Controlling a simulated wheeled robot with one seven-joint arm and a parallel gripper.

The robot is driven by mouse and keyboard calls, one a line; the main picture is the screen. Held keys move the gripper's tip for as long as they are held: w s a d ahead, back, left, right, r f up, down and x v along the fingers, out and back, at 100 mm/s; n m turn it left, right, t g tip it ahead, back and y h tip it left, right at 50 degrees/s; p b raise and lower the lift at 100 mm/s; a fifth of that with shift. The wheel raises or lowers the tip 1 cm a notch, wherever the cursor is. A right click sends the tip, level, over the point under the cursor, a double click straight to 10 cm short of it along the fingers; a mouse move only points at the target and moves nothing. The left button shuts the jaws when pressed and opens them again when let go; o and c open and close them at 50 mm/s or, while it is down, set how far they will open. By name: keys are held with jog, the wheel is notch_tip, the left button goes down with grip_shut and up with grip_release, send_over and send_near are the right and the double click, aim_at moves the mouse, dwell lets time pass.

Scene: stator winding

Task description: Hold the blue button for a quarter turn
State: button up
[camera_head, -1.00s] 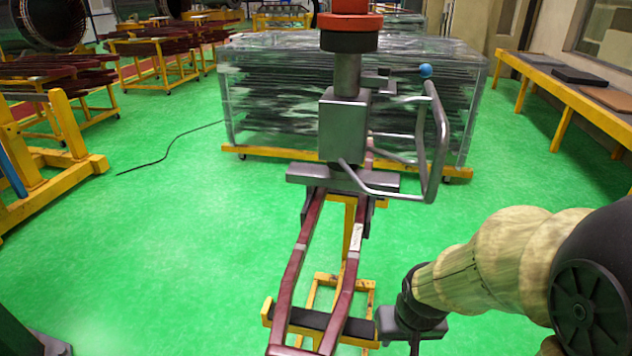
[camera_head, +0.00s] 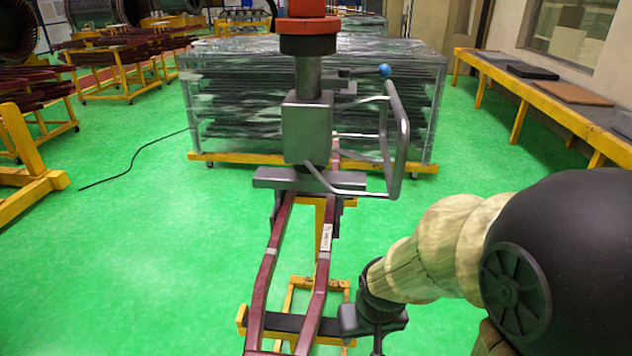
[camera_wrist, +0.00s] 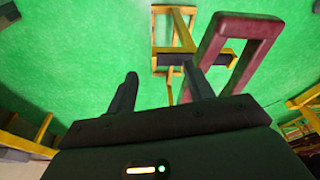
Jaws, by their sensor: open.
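My gripper (camera_head: 377,338) is low at the bottom of the head view, well below and apart from the button, by the lower end of the dark red coil (camera_head: 268,268). In the wrist view my gripper (camera_wrist: 163,88) has its two dark fingers apart with nothing between them. The coil (camera_wrist: 240,50) shows just beyond the right finger.
A grey tubular handle (camera_head: 402,135) loops out on the machine's right side, below the button. A yellow stand (camera_head: 295,290) is under the coil. A wrapped rack (camera_head: 220,110) stands behind. A yellow bench (camera_head: 540,98) runs along the right.

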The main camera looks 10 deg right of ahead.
grip_shut()
dwell(1.7)
